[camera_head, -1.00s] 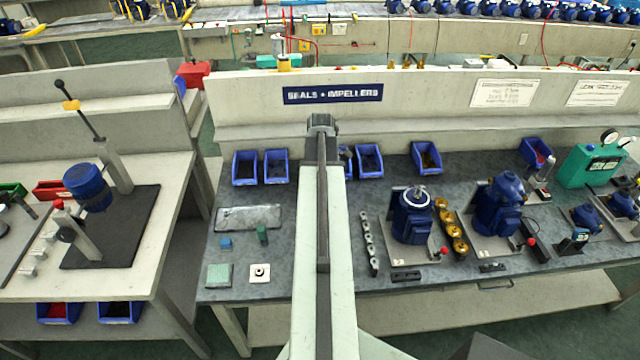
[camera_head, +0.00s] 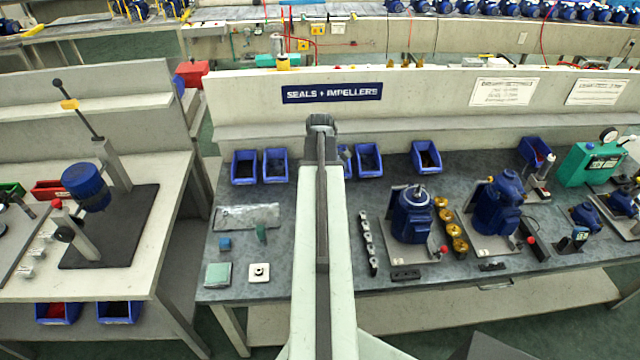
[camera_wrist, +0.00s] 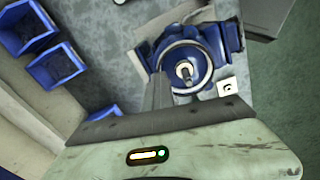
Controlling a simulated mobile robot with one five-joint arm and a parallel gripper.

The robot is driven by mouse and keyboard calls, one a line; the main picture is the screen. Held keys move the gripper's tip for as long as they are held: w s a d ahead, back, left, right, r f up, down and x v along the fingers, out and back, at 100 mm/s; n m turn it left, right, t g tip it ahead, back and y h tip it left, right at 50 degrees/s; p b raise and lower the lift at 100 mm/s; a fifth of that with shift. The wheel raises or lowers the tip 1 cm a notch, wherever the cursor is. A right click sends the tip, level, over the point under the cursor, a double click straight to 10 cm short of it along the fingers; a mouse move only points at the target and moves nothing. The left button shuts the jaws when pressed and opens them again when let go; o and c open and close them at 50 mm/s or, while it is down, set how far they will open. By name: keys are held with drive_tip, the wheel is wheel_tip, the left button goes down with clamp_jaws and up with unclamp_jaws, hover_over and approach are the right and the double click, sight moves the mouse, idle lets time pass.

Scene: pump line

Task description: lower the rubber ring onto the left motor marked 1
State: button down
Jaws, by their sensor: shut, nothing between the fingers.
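In the head view the left motor (camera_head: 412,215) is the blue one right of my arm, upright on a grey plate. I cannot read a 1 on it. A blue motor (camera_wrist: 212,38) seen from above fills the upper middle of the wrist view, with a pale shaft inside a round rim. I cannot tell for certain which motor this is. My gripper (camera_wrist: 160,90) is shut and empty, its grey fingers at the near side of that rim in the picture. In the head view the end of my arm hides it. I cannot pick out the rubber ring for certain.
A second blue motor (camera_head: 497,205) stands to the right, with brass parts (camera_head: 454,230) between. A row of small metal parts (camera_head: 368,245) lies left of the left motor. A white square (camera_head: 259,272) lies at the front left. Blue bins (camera_head: 368,161) line the back.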

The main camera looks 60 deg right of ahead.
drive_tip(key=shift+f+b, duration=0.4)
drive_tip(key=shift+f, duration=0.05)
idle(0.4)
drive_tip(key=c, duration=1.7)
unclamp_jaws()
wheel_tip(320, 180, up, 9)
drive_tip(key=p, duration=0.9)
drive_tip(key=shift+s, duration=0.1)
